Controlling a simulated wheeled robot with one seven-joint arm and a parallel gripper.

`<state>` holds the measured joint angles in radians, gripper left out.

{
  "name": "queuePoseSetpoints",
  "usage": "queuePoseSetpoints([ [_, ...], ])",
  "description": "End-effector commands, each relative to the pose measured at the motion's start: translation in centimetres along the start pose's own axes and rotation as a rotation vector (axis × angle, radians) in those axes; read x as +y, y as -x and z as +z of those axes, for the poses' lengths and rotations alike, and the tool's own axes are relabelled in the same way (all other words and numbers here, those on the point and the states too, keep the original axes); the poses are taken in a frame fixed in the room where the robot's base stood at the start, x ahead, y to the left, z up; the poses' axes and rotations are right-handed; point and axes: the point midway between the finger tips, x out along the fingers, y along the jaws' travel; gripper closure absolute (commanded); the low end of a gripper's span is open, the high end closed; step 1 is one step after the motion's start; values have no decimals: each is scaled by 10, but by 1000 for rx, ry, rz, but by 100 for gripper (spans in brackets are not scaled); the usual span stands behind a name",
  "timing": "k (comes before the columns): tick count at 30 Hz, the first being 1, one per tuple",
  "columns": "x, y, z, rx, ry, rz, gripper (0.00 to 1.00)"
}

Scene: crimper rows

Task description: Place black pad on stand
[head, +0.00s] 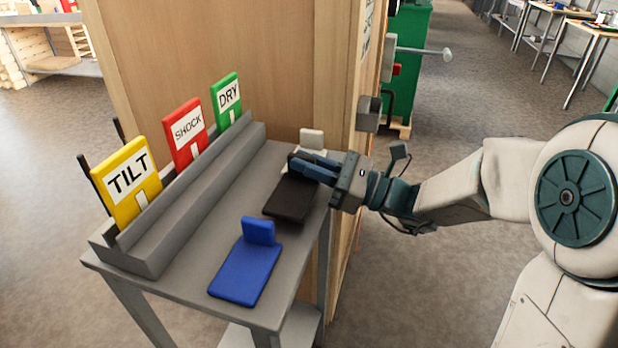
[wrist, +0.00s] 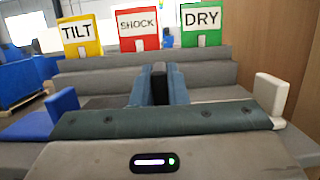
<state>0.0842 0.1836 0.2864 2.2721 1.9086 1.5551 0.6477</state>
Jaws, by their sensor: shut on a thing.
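The black pad (head: 290,199) is a flat dark plate between the blue and white pads, at or just above the grey table top; I cannot tell whether it touches. My gripper (head: 303,166) is shut on its upright tab, which is mostly hidden by the fingers in the head view. In the wrist view my gripper (wrist: 160,88) has the dark tab (wrist: 160,86) between its two blue fingers. The grey stepped stand (head: 205,195) runs along the table's left side, with yellow TILT (head: 127,184), red SHOCK (head: 186,133) and green DRY (head: 227,100) signs behind it.
A blue pad (head: 246,272) with an upright tab lies on the near part of the table (head: 190,283). A white pad (head: 312,140) sits beyond the black one. A wooden panel (head: 220,60) stands close behind the table. The strip between pads and stand is clear.

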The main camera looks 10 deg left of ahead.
Motion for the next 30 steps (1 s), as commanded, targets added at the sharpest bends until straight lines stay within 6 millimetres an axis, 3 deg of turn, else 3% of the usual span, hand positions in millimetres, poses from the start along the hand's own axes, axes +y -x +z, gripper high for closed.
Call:
queuePoseSetpoints([
  [5, 0, 7, -27, 0, -5, -1, 100],
  [15, 0, 8, -29, 0, -2, 0, 100],
  [16, 0, 7, -29, 0, -1, 0, 78],
  [18, 0, 7, -28, 0, -1, 0, 65],
  [27, 0, 7, -26, 0, -1, 0, 65],
  [30, -1, 16, -27, 1, -1, -2, 65],
])
